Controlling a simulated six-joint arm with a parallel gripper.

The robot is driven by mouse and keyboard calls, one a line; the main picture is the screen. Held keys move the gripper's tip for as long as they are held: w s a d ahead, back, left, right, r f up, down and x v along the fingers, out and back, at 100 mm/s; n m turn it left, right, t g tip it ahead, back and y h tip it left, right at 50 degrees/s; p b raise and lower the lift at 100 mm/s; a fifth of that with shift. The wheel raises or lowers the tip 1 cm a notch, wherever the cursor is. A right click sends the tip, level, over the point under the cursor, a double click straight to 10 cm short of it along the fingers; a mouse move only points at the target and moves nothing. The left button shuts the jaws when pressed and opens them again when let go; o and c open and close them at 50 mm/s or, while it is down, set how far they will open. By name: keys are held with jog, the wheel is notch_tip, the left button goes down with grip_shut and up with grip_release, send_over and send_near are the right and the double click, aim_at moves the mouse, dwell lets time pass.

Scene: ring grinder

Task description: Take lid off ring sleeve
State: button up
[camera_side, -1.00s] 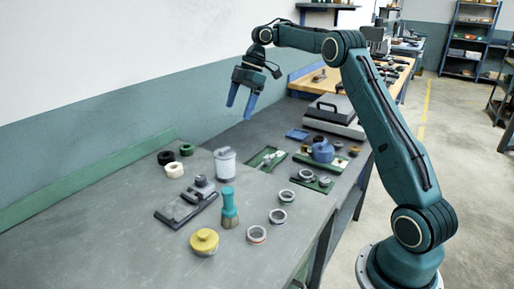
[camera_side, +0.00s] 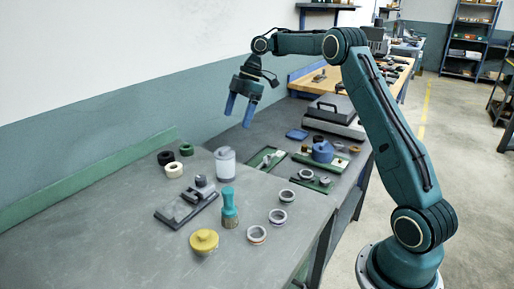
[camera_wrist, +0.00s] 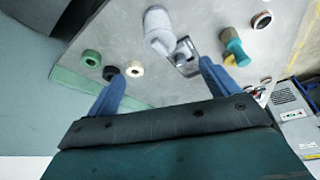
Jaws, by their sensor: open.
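A pale cylindrical canister with a grey top (camera_side: 225,163) stands upright on the grey bench; it also shows in the wrist view (camera_wrist: 158,28). It may be the lidded sleeve, but I cannot tell for sure. A yellow round knobbed piece (camera_side: 204,241) sits near the bench front. Several loose metal rings (camera_side: 257,234) lie to its right. My gripper (camera_side: 239,112) is open and empty, its blue fingers pointing down, above and behind the canister in the side view. In the wrist view my gripper (camera_wrist: 160,68) has its fingers wide apart with nothing between them.
A dark grinder-like fixture (camera_side: 187,206) and a turquoise brush (camera_side: 229,208) stand in front of the canister. Green, black and cream rings (camera_side: 174,170) lie to its left. Green trays (camera_side: 266,158) and a blue pot (camera_side: 322,151) are to the right. The front left bench is clear.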

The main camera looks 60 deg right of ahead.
send_over(226, 148)
jog(key=s+d, duration=0.1)
jog(key=d, duration=0.1)
jog(key=shift+d+f, duration=0.1)
jog(key=shift+f, duration=2.8)
jog(key=shift+x, duration=2.6)
jog(key=shift+r, duration=0.1)
jog(key=c, duration=1.1)
